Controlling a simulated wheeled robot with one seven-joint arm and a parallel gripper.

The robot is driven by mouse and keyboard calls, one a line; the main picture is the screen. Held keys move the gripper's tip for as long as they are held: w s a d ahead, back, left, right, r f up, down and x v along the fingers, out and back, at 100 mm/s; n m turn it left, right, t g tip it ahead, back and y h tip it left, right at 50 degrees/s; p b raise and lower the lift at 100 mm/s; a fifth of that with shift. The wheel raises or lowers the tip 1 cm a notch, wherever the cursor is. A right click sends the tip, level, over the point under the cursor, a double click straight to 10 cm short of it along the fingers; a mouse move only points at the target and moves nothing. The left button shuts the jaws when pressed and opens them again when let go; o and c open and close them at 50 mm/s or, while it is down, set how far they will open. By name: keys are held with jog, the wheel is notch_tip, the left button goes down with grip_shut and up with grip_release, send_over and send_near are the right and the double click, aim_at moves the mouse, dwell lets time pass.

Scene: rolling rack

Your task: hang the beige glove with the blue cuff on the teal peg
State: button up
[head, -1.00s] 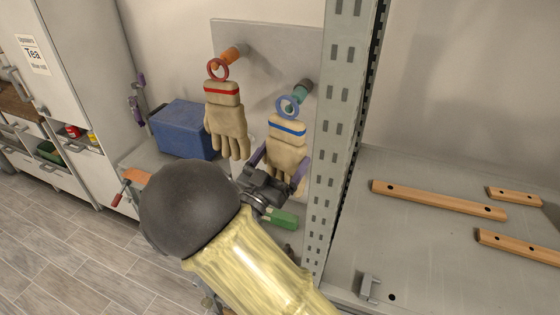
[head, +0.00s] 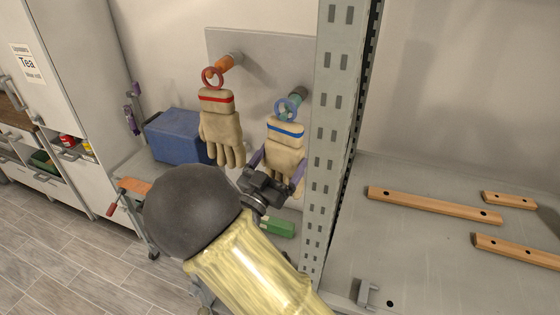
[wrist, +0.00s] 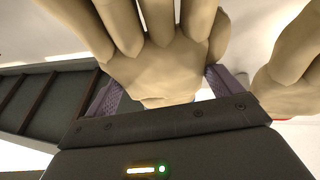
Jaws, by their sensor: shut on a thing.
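The beige glove with the blue cuff (head: 285,155) hangs upright, fingers down, with its blue ring (head: 279,114) on top. My gripper (head: 278,173) is shut on the hand part, one purple finger at each side. In the wrist view the glove's palm and fingers (wrist: 155,72) fill the space between my purple fingers. The teal peg (head: 299,95) sticks out from the grey wall panel. The ring overlaps the peg's front end in the head view; I cannot tell whether it is around the peg.
A similar glove with a red cuff (head: 221,132) hangs at the orange peg (head: 229,61), close on the left. A perforated metal post (head: 330,130) stands close on the right.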

jog(key=shift+f+b, duration=0.8)
jog(key=shift+f, duration=0.15)
dwell(0.5)
jog(key=o, duration=0.7)
jog(key=shift+s+a+f, duration=0.2)
jog(key=shift+s, duration=0.05)
jog(key=b+v, duration=0.5)
jog(key=v, duration=1.1)
jog(key=shift+s+a+b, duration=0.2)
jog(key=shift+s+b, duration=0.1)
jog(key=shift+b, duration=0.1)
